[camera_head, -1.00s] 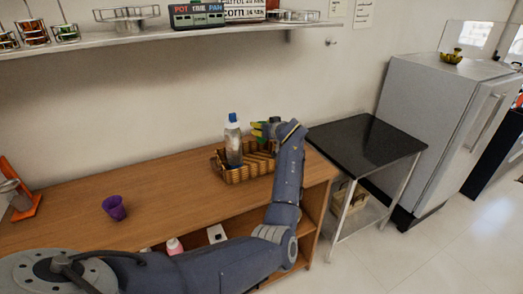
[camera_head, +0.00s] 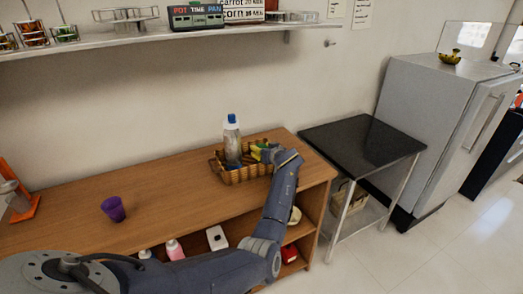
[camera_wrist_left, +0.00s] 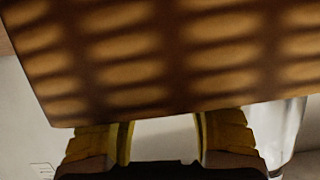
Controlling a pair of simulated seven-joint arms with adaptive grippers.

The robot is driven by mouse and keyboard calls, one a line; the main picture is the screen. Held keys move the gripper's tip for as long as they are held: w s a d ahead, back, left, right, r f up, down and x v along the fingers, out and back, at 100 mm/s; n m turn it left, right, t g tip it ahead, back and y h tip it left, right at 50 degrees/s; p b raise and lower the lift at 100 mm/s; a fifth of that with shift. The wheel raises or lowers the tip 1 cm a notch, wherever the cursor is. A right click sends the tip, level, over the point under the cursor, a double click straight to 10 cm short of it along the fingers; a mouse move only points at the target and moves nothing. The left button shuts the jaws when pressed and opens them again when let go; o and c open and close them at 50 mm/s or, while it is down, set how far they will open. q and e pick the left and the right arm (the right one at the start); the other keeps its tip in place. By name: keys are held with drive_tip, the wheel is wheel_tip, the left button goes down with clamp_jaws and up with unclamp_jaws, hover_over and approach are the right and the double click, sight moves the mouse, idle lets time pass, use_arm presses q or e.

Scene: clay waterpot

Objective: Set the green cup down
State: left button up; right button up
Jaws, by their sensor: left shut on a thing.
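A small green patch, what shows of the green cup (camera_head: 255,157), is at the fingertips of my left gripper (camera_head: 262,152) in the head view. The gripper is shut on the cup, low at the right part of the wicker basket (camera_head: 236,177). Most of the cup is hidden by the fingers and basket; I cannot tell whether it touches the basket floor. In the left wrist view, my yellow fingers (camera_wrist_left: 165,137) are partly covered by the close, blurred basket weave (camera_wrist_left: 150,55), and the cup cannot be made out. My right gripper is not in view.
A clear bottle with a blue cap (camera_head: 232,142) stands in the basket, left of the gripper. A purple cup (camera_head: 113,209) stands on the wooden counter (camera_head: 165,190), with bare counter between. A black-topped table (camera_head: 362,142) is at the right. A shelf (camera_head: 150,38) hangs above.

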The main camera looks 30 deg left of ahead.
use_arm(q)
drive_tip(key=shift+f, duration=0.15)
drive_tip(key=o, duration=1.2)
drive_tip(key=shift+v, duration=3.85)
